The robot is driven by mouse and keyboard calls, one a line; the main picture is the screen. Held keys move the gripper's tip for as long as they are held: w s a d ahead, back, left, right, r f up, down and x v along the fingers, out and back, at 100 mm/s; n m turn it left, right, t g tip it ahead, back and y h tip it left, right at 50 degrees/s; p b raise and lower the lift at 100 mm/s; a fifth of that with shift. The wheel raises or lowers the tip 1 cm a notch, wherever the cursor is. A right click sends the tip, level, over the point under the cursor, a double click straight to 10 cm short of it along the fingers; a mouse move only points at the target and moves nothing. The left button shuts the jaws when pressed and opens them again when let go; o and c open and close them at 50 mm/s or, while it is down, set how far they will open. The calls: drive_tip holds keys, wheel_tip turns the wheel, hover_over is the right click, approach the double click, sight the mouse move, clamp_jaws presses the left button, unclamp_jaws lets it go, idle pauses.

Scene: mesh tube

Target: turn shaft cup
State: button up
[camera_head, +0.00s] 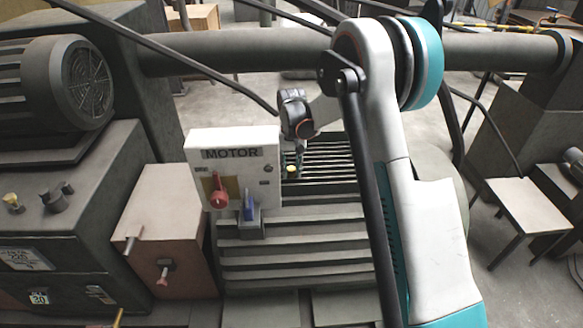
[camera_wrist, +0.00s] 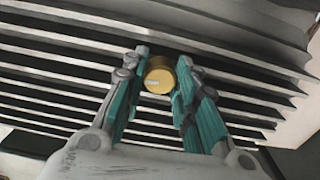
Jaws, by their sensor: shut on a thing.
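The shaft cup is a small gold-yellow round cap (camera_wrist: 159,78) with a pale mark on its face, in the upper middle of the wrist view. My gripper (camera_wrist: 161,88) has its teal fingers on both sides of the cup, shut on it. In the head view a small yellow spot (camera_head: 291,169), probably the cup, shows just right of the MOTOR box, with my gripper (camera_head: 297,164) over it. Much of the gripper is small and dark there, and the shaft behind the cup is hidden.
The white MOTOR box (camera_head: 236,140) with a red knob (camera_head: 218,192) and blue part (camera_head: 249,207) stands close left of my gripper. Grey ribbed slats (camera_head: 295,255) lie around and below. A big motor (camera_head: 55,85) is at left, a horizontal pipe (camera_head: 240,50) behind.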

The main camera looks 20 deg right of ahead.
drive_tip(key=m, duration=0.4)
drive_tip(key=shift+w+m, duration=0.1)
drive_tip(key=shift+m, duration=0.2)
drive_tip(key=m, duration=0.3)
drive_tip(key=shift+m, duration=0.3)
drive_tip(key=m, duration=1.2)
drive_tip(key=shift+m, duration=0.3)
drive_tip(key=m, duration=0.3)
drive_tip(key=shift+m, duration=0.4)
drive_tip(key=m, duration=0.3)
drive_tip(key=shift+m, duration=2.1)
